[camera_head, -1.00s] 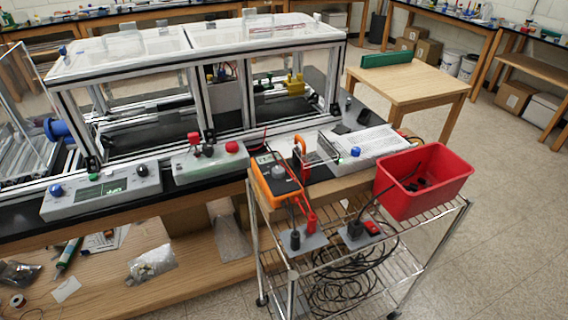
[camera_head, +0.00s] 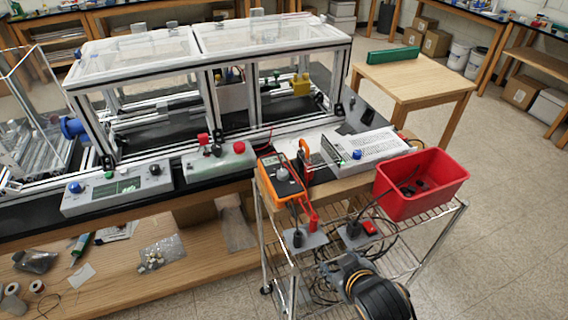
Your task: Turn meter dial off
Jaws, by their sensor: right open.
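The orange multimeter (camera_head: 266,183) lies on the front edge of the bench. Its round grey dial (camera_head: 282,174) sits in the middle of its face; which mark the dial points to is too small to read. Leads with red and black plugs run from its lower end. My right gripper (camera_head: 342,264) comes in at the bottom, over the wire cart, in front of and below the meter and apart from it. It is open and appears empty. My left gripper is out of view.
A red bin (camera_head: 425,187) stands on the right of the wire cart (camera_head: 438,232). A white power supply box (camera_head: 372,151) and an orange clamp-like tool (camera_head: 304,149) are beside the meter. Control boxes (camera_head: 117,190) and the extrusion frame (camera_head: 208,75) stand to the left and behind.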

